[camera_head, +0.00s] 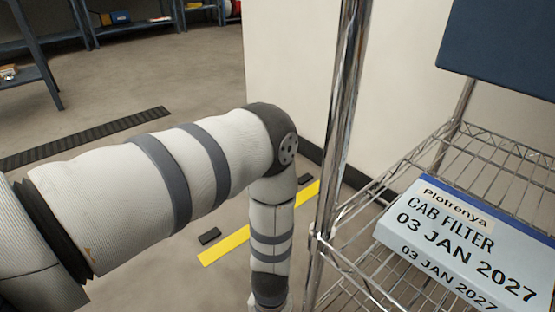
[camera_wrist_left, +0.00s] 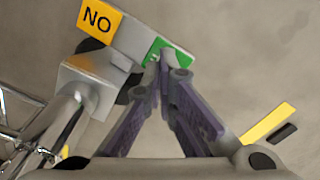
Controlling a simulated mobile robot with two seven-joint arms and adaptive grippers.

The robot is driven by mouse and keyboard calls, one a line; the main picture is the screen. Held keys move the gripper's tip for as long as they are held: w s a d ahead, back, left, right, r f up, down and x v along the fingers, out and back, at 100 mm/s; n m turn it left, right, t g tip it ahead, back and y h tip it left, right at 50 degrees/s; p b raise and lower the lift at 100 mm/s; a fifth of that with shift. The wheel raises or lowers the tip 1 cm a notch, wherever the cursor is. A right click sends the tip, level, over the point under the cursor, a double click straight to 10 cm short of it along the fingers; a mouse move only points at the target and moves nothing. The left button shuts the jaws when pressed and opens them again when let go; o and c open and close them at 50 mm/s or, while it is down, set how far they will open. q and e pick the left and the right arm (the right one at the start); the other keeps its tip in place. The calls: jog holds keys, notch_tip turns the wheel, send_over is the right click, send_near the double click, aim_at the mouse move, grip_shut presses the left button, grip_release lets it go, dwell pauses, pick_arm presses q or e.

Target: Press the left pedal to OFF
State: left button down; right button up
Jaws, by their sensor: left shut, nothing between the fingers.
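In the left wrist view, a grey pedal unit (camera_wrist_left: 98,75) stands at the upper left. One end carries an orange-yellow label (camera_wrist_left: 100,20) whose letters read "NO", apparently ON upside down. A green label (camera_wrist_left: 157,47) lies at the other end, partly hidden behind my fingertips. My left gripper (camera_wrist_left: 167,58) is shut and empty, its tips over the green label's edge; I cannot tell whether they touch it. In the head view my left arm bends down at the elbow, and neither the gripper nor the pedal unit shows. My right gripper is out of view.
A chrome wire rack (camera_head: 343,110) stands close right of my left arm, with a boxed cab filter (camera_head: 455,245) on its shelf. A yellow floor strip (camera_head: 222,250) lies behind the forearm. Open floor (camera_head: 210,75) extends left towards blue shelves; a pale wall (camera_head: 290,60) stands behind.

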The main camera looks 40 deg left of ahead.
pick_arm(q)
jog(key=shift+f+b, duration=0.4)
jog(key=shift+f, duration=0.35)
notch_tip(320, 180, up, 7)
jog(key=p, duration=0.5)
jog(key=shift+r, duration=0.15)
dwell(0.4)
